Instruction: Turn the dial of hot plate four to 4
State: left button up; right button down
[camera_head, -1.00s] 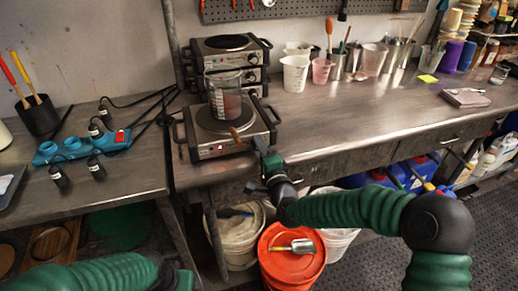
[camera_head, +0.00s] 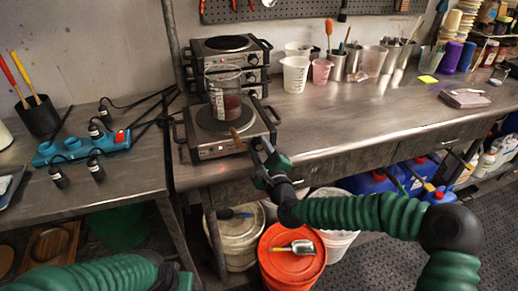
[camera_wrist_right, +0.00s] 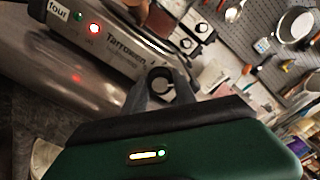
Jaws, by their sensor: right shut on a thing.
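Hot plate four (camera_head: 208,150) stands at the front edge of the bench, with a glass beaker (camera_head: 224,104) of reddish-brown liquid on it. In the right wrist view its front panel (camera_wrist_right: 120,42) shows the label "four", a lit red lamp (camera_wrist_right: 94,28) and a green lamp (camera_wrist_right: 78,16). My right gripper (camera_head: 259,146) is at the right end of that panel; in the wrist view its fingers (camera_wrist_right: 161,84) are shut around the dial, which they mostly hide. The dial's setting cannot be read. My left arm shows at lower left, its fingers out of sight.
More hot plates (camera_head: 224,48) are stacked behind. Below the bench are an orange bucket (camera_head: 279,270) with a scoop and a white bucket (camera_head: 236,240).

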jog(key=shift+d+f, duration=0.1)
jog(key=shift+f, duration=0.35)
jog(key=c, duration=1)
grip_release()
jog(key=shift+d, duration=0.1)
jog(key=shift+r, duration=0.15)
jog(key=shift+r, duration=0.1)
jog(key=p+v, duration=0.2)
jog(key=v, duration=1.4)
jog(key=shift+s, duration=0.4)
